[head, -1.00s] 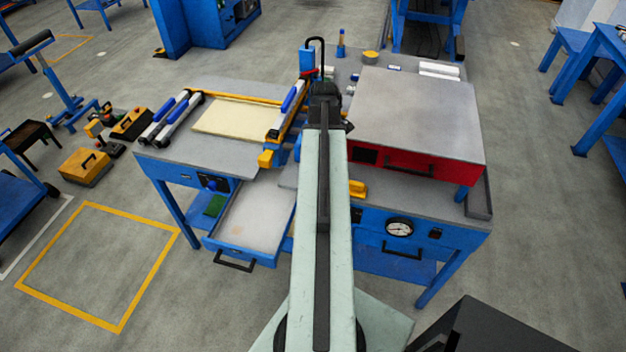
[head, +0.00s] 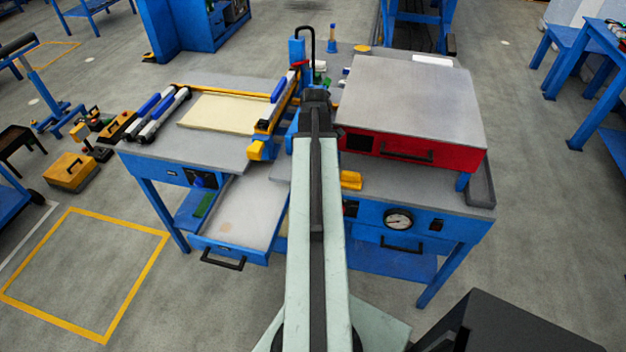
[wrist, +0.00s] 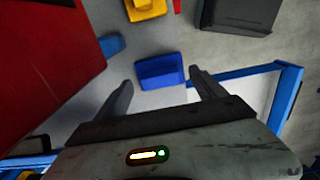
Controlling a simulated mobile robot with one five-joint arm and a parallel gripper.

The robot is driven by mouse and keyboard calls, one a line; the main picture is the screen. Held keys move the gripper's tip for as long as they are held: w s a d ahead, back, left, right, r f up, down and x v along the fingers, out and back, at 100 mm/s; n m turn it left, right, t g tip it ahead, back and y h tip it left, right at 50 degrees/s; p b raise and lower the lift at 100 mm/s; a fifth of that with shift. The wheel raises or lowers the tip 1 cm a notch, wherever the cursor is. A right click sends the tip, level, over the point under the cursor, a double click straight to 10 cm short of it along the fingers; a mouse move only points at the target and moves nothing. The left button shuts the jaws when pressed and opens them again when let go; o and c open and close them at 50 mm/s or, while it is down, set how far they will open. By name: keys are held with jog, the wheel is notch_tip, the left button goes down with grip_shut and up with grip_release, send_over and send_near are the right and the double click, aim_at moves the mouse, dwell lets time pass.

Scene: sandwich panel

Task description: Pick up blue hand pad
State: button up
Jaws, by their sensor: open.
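The blue hand pad (wrist: 160,72) looks like a small blue block lying on the grey bench top in the wrist view. It shows beyond and between the two finger tips of my gripper (wrist: 161,77). The fingers are apart with nothing held between them. I cannot tell the height gap between them and the pad. In the head view my arm's end (head: 316,98) is over the bench beside the red press, and I cannot make out the pad or the fingers there.
A yellow pad (head: 350,180) lies at the bench's front; a yellow block also shows in the wrist view (wrist: 145,8). The red press (head: 402,148) stands close on the right in the head view. An open drawer (head: 250,200) juts out at the left front.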

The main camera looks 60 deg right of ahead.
jog(key=shift+f, duration=0.9)
jog(key=shift+r, duration=0.15)
jog(key=c, duration=1.6)
notch_tip(320, 180, up, 18)
jog(key=p, duration=1.8)
